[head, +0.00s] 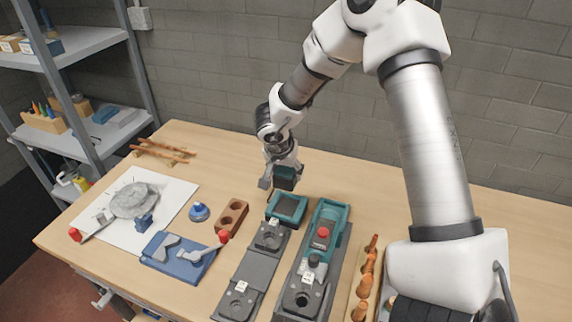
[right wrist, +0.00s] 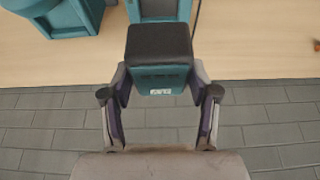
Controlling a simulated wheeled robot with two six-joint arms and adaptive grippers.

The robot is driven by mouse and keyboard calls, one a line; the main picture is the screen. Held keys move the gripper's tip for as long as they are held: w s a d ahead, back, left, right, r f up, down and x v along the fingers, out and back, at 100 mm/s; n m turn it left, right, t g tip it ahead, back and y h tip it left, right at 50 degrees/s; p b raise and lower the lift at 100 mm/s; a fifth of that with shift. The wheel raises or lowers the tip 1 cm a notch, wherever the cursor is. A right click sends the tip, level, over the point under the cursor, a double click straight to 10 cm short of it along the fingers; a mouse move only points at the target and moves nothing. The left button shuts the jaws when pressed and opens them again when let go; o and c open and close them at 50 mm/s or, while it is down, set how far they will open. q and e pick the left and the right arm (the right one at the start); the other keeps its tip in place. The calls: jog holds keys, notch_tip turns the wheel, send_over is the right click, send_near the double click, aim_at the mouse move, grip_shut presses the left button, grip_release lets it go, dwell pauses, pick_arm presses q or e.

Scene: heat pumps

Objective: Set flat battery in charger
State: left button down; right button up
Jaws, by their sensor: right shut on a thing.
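My right gripper (head: 278,176) is shut on the battery (head: 287,180), a teal block with a dark end, and holds it above the back of the bench. In the right wrist view the battery (right wrist: 160,80) sits between the two fingers (right wrist: 160,105). A teal box with a dark top (head: 289,207), which looks like the charger, stands just in front of the held battery and apart from it. It also shows in part at the top of the right wrist view (right wrist: 158,10). My left gripper is not in view.
A teal device with a red knob (head: 325,232) stands right of the box. Grey fixture plates (head: 250,272) lie in front. A brown block with holes (head: 231,217), a blue tray (head: 175,262) and a white sheet (head: 105,225) are left. Bare bench lies behind.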

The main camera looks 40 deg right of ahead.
jog(key=shift+f+b, duration=1.45)
jog(key=shift+f, duration=2)
jog(key=shift+f+b, duration=0.75)
jog(key=shift+f, duration=1.15)
jog(key=o, duration=1.5)
jog(key=shift+o, duration=0.2)
jog(key=shift+r, duration=0.1)
jog(key=v, duration=1.2)
